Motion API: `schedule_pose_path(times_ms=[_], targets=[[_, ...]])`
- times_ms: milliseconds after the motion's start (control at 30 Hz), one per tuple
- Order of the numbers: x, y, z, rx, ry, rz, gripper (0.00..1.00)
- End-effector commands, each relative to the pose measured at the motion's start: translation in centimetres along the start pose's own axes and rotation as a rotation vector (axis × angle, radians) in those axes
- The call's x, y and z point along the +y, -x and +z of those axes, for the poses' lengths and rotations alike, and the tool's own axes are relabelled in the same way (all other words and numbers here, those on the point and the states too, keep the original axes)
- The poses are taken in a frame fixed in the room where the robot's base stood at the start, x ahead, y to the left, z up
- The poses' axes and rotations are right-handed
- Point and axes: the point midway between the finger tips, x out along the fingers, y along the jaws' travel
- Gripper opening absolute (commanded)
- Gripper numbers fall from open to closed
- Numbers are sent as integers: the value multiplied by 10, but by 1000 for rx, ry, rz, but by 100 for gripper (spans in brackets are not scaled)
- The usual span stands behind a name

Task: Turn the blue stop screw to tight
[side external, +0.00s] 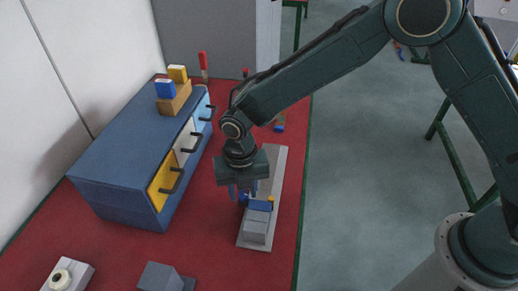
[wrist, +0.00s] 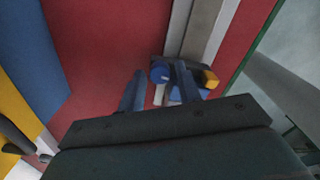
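The blue stop screw (wrist: 160,71) shows its rounded end between my fingertips in the wrist view, nearer the right finger. In the side view, a blue part that seems to be it (side external: 243,199) is mostly hidden behind my fingers. My gripper (side external: 243,191) points down over the grey generator base (side external: 250,240). In the wrist view, my gripper (wrist: 158,82) has its fingers apart, with a gap at the left finger. I cannot tell whether the right finger touches the screw. A blue block (side external: 260,206) and a yellow part (wrist: 210,78) sit beside it.
A blue cabinet (side external: 120,150) with yellow, white and light-blue drawers and dark handles stands left of my gripper. Yellow and blue blocks rest on a wooden piece (side external: 174,98) on top. Grey blocks (side external: 160,277) lie at the front. Red table surface (side external: 205,225) is clear between.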

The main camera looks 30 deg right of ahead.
Motion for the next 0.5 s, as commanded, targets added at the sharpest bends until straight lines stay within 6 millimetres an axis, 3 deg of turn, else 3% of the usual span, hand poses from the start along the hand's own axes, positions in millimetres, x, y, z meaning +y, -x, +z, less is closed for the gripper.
schedule_pose_path(times_ms=[33, 167, 500], targets=[[0, 0, 0, 0, 0, 0, 23], [0, 0, 0, 0, 0, 0, 0], [0, 1, 0, 0, -84, 0, 0]])
